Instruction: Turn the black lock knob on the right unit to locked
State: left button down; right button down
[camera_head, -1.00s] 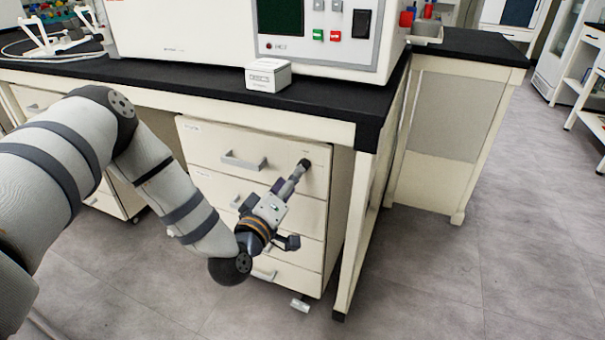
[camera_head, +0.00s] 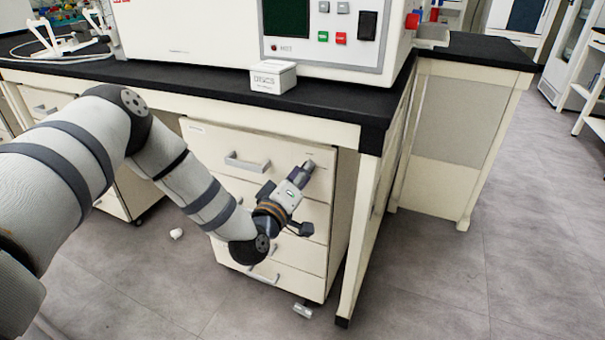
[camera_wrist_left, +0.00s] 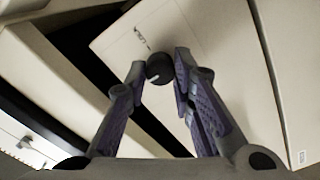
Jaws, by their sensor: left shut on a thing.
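The black lock knob (camera_wrist_left: 160,68) is on the top drawer front of the right drawer unit (camera_head: 215,145). In the left wrist view it is a round dark knob with a short pale mark at its lower left, and small dark lettering sits on the panel above it. My left gripper (camera_wrist_left: 160,68) is shut on the knob, with one finger on each side. In the head view the left gripper (camera_head: 306,165) reaches the upper right of the drawer front and hides the knob. My right gripper is in neither view.
The drawer unit stands under a black-topped bench (camera_head: 335,100) with a white instrument (camera_head: 190,35) and a small white box (camera_head: 273,77) on it. A drawer handle (camera_head: 247,163) is left of my gripper. A bench leg (camera_head: 362,240) stands to the right.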

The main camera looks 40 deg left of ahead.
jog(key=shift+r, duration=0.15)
pick_arm(q)
jog(key=shift+m+p, duration=4.3)
jog(key=shift+m, duration=4.4)
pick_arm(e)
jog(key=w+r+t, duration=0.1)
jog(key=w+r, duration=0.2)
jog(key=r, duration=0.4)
pick_arm(q)
jog(key=shift+m, duration=0.3)
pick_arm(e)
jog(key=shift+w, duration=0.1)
pick_arm(q)
jog(key=c, duration=1.4)
grip_release()
jog(key=shift+o, duration=0.2)
